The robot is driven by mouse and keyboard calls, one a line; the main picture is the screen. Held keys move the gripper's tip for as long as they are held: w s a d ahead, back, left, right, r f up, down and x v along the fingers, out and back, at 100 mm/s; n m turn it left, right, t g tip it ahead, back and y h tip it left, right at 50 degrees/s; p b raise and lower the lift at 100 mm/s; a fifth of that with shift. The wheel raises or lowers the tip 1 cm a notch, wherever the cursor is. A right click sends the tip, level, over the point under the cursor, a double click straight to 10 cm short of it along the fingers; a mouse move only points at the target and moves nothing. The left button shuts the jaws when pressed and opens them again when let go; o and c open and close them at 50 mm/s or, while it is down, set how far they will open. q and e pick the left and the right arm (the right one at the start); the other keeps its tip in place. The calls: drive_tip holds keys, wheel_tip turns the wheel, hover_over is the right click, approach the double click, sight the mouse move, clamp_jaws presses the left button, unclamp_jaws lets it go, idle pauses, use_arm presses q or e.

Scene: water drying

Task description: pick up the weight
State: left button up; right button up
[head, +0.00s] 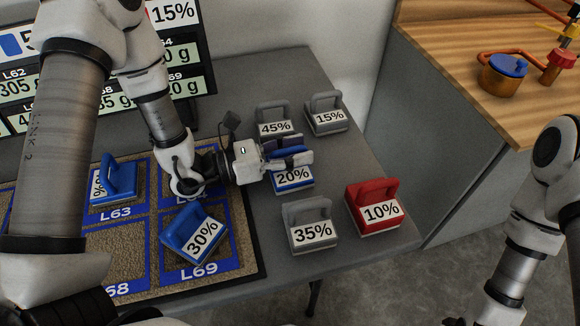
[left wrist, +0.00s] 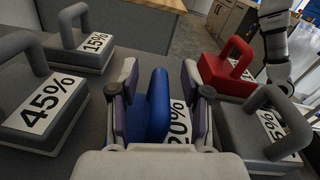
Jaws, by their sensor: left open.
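The blue weight marked 20% (head: 293,178) sits on the grey table, partly hidden under my left gripper (head: 291,153). In the left wrist view my left gripper (left wrist: 160,100) is open, with one finger on each side of the blue 20% weight's upright handle (left wrist: 158,105). I cannot tell whether either finger touches it. A blue 30% weight (head: 188,229) and another blue weight (head: 113,178) with a partly hidden label stand on the mat. My right arm shows at the right, but its gripper is not visible.
Grey weights marked 45% (head: 272,113), 15% (head: 326,115) and 35% (head: 309,214), and a red 10% weight (head: 376,203), stand close around the blue one. The mat (head: 125,245) with labelled squares lies left. A wooden counter (head: 450,80) stands right.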

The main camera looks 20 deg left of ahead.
use_arm(q)
drive_tip(key=shift+a, duration=0.1)
clamp_jaws()
